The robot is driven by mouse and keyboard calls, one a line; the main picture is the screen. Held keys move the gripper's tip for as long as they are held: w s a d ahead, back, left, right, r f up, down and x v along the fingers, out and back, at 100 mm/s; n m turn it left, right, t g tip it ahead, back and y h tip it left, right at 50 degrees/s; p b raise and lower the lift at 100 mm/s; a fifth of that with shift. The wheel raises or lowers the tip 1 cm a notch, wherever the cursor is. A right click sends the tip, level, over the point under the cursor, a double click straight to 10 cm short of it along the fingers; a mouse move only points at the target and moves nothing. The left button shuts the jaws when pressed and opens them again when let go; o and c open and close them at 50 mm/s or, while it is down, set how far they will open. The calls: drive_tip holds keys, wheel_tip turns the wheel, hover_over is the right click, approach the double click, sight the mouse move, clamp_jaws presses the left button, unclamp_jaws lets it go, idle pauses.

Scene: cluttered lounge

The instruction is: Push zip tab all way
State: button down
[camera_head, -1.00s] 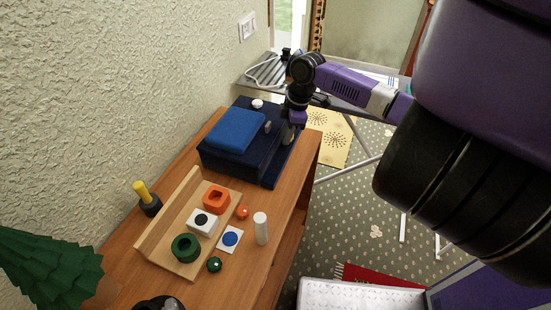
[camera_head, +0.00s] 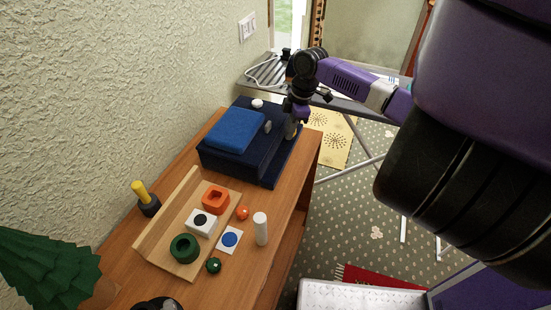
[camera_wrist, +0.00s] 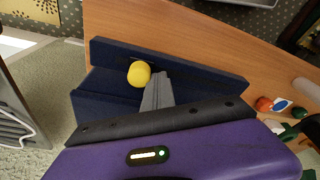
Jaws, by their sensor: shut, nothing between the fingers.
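A dark navy box with a lighter blue top (camera_head: 235,130) stands on a navy base at the far end of the wooden cabinet. In the wrist view the navy base (camera_wrist: 205,72) shows a dark slot line along it. A round yellow knob (camera_wrist: 139,73) sits by this slot; I take it for the zip tab, but cannot be sure. My gripper (camera_wrist: 158,82) is shut and empty, its grey fingertips right beside the knob; whether they touch it I cannot tell. In the head view my gripper (camera_head: 291,130) is at the base's right side, its tips partly hidden.
A wooden tray (camera_head: 165,215) with orange, white and green blocks stands nearer on the cabinet. A white cylinder (camera_head: 261,228), a yellow-handled object (camera_head: 141,190) and a green tree (camera_head: 45,268) are around it. A grey-topped table (camera_head: 350,105) stands behind.

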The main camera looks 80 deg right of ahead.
drive_tip(key=shift+s+d, duration=0.15)
drive_tip(key=shift+d, duration=0.6)
drive_tip(key=shift+a+p, duration=0.4)
drive_tip(key=shift+a, duration=0.4)
wheel_tip(320, 180, up, 7)
drive_tip(key=p, duration=0.5)
drive_tip(key=shift+p, duration=0.35)
drive_tip(key=shift+w, duration=0.25)
